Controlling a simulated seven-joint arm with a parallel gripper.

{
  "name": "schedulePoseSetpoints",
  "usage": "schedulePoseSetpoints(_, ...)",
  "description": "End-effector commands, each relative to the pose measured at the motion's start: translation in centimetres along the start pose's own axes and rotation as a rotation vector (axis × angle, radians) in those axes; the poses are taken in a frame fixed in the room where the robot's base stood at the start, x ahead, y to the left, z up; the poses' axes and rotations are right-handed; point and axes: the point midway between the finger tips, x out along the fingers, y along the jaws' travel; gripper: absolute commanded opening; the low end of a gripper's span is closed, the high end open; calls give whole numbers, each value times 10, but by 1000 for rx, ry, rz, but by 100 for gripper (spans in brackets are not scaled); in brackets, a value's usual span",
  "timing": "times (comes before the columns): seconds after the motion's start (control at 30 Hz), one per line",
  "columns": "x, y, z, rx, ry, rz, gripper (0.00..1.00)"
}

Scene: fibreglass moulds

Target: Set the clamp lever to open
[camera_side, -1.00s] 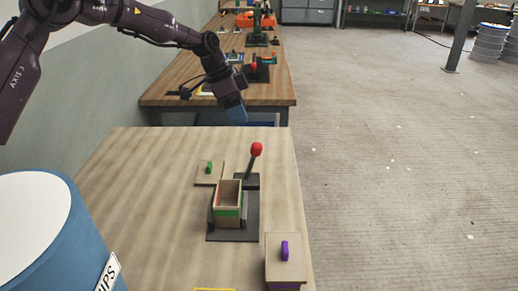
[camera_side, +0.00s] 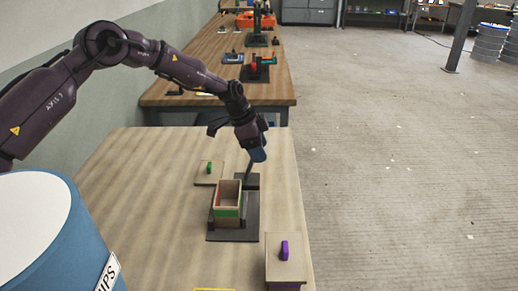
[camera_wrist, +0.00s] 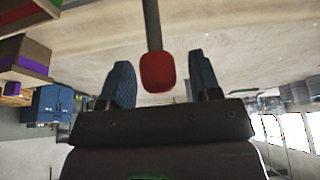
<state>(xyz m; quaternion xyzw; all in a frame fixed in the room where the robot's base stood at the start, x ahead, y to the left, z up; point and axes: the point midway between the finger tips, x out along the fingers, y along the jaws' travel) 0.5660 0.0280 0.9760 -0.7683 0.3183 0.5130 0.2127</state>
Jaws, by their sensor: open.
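The clamp lever (camera_side: 249,171) is a dark rod standing on a dark base plate (camera_side: 231,236) on the near table. Its red knob (camera_wrist: 158,72) shows in the wrist view but is hidden behind my gripper in the side view. My gripper (camera_side: 258,154) is at the lever's top. In the wrist view my gripper's blue fingers (camera_wrist: 160,83) are open, one on each side of the knob, with a gap visible on both sides. An open wooden box (camera_side: 228,211) with a green band sits on the base plate in front of the lever.
A wooden lid with a green handle (camera_side: 209,168) lies left of the lever. A box with a purple handle (camera_side: 285,251) stands at the near right edge. A blue drum (camera_side: 45,235) is at the near left. The left middle of the table (camera_side: 140,190) is clear.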

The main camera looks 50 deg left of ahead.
Motion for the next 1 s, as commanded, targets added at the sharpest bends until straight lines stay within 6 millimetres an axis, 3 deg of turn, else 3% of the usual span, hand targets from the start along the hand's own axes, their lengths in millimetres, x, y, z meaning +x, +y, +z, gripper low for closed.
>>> schedulePoseSetpoints(0.33,5,0,0,-1,0,0,57)
schedulePoseSetpoints(0.6,4,0,0,-1,0,0,0)
schedulePoseSetpoints(1.0,-2,-1,7,-5,67,0,0)
